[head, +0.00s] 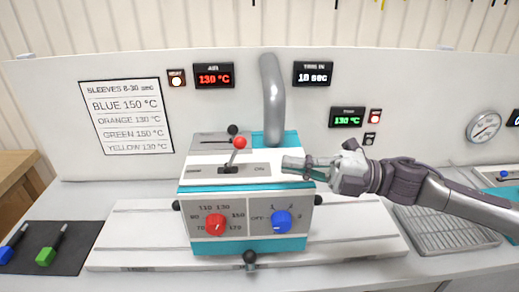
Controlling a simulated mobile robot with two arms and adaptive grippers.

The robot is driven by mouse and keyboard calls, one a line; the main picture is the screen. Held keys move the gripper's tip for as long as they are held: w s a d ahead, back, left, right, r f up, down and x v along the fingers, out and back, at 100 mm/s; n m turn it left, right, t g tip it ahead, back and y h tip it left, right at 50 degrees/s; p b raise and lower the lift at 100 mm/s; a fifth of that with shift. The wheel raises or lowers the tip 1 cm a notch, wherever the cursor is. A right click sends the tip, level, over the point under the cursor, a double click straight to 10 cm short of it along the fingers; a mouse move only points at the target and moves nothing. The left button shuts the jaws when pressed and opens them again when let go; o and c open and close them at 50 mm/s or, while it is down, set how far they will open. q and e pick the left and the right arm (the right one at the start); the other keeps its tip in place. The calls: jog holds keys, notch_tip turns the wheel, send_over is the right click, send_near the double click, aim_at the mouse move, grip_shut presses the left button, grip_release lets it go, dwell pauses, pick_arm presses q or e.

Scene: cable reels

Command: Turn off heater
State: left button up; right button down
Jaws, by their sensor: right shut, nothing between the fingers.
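The heater (201,243) is a teal and white box on a pale base in the middle of the bench. Its front has a red temperature knob (216,225) and a blue knob (281,222) marked OFF, 1 and 2. I cannot tell which mark the blue knob points at. On top, a lever with a red ball (240,142) stands in a slot and leans right, near the word ON. My right gripper (285,163) is shut and empty at the heater's top right, right of the lever and above the blue knob. My left gripper is out of view.
A grey pipe (272,100) rises behind the heater. The back panel carries a red 130 °C display (213,76), a timer (313,74) and a green 130 °C display (347,117). A dark mat (48,242) with blue and green tools lies left; a grated tray (445,230) lies right.

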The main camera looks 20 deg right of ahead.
aim_at(234, 154)
jog(key=a+p, duration=0.1)
jog(key=w+a+r, duration=0.1)
jog(key=a+p, duration=0.1)
jog(key=a, duration=0.1)
jog(key=shift+w+r+p, duration=0.35)
jog(key=w+p, duration=0.1)
jog(key=w+a, duration=0.1)
jog(key=w, duration=0.1)
jog(key=shift+w+f+p, duration=0.15)
jog(key=shift+f+p, duration=0.05)
jog(key=shift+p, duration=0.15)
jog(key=shift+w+f, duration=0.2)
jog(key=shift+w, duration=0.1)
